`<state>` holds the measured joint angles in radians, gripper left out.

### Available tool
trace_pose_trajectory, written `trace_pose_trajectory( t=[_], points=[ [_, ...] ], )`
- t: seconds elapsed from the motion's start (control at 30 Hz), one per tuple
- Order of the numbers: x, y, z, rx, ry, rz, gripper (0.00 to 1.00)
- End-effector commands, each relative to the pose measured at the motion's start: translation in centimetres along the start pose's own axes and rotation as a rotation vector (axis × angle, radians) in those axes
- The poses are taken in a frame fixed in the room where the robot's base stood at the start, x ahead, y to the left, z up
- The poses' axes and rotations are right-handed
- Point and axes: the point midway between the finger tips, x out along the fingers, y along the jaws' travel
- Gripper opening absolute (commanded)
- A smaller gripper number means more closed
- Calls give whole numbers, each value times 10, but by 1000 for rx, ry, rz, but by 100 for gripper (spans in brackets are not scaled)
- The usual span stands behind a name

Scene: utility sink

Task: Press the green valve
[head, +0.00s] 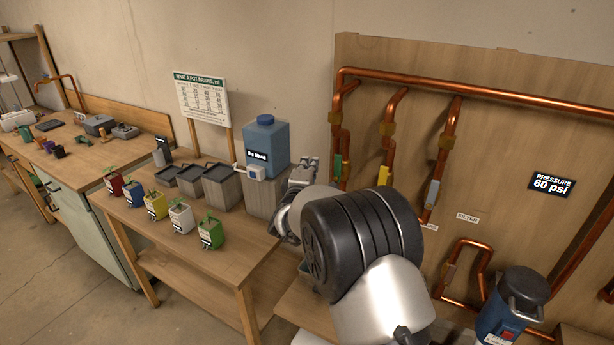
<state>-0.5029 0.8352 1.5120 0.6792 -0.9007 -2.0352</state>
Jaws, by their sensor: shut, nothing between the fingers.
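The green valve (338,166) is a small upright green piece on the leftmost copper drop pipe, on the wooden wall panel. A yellow valve (383,175) and a grey valve (432,192) sit on the pipes to its right. My gripper (310,163) is small in the picture, just left of the green valve, beyond my arm's wrist. It is shut and holds nothing. Whether it touches the green valve I cannot tell from this angle. My large black and silver arm links hide the lower parts of the pipes.
A blue water container (267,138) stands on a grey block close to my gripper. Several coloured plant pots (181,217) line the bench front, with grey bins (222,187) behind. A pressure sign (552,184) reads 60 psi. A blue canister (508,310) stands lower right.

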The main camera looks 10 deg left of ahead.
Motion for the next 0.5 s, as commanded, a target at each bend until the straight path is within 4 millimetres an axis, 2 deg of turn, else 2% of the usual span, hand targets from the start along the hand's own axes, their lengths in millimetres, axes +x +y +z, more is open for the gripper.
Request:
trace_pose_trajectory(
  t=[0.1,0.3,0.5],
  points=[
    [16,-1,1,0,-1,1,0],
    [4,0,26,-1,-1,1,0],
    [0,0,37,-1,0,0,0]
  ],
)
